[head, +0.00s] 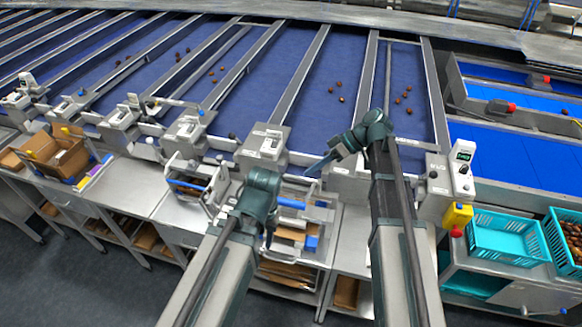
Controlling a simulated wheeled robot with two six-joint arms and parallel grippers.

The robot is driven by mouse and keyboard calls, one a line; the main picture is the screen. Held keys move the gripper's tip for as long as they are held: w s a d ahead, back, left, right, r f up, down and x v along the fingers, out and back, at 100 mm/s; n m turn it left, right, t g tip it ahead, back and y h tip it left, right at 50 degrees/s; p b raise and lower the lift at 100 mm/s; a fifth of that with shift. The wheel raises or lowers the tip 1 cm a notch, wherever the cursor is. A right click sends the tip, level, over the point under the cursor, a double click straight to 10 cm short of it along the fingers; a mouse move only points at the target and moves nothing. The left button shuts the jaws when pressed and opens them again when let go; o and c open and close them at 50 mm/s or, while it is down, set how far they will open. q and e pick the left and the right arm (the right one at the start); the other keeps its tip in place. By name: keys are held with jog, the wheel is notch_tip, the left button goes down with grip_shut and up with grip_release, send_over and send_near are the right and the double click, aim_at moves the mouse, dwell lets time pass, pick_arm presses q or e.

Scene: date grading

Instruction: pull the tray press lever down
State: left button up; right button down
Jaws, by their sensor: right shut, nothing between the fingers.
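A tray press (322,214) stands at the bench front in the middle, partly hidden behind my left arm. A blue bar (292,204) shows on it; I cannot tell for sure which part is its lever. My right gripper (312,169) is shut and empty, pointing left and down above the back of this press, apart from the blue bar in the picture. My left gripper (270,236) hangs down in front of the press, small and dark; its fingers are not clear. A similar press with a blue bar (187,185) stands further left.
Blue belts (285,75) with a few dates run away behind the benches. A grey control box (461,175) with a yellow switch box (457,217) stands right. A turquoise crate (505,240) is beyond it. A cardboard box (60,155) sits far left.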

pick_arm(q)
jog(key=shift+w+d+r, duration=0.1)
jog(key=shift+w+r, duration=0.3)
jog(key=shift+r, duration=0.1)
pick_arm(e)
jog(key=shift+w+d+r, duration=0.35)
jog(key=shift+w+r, duration=0.4)
jog(key=shift+r, duration=0.05)
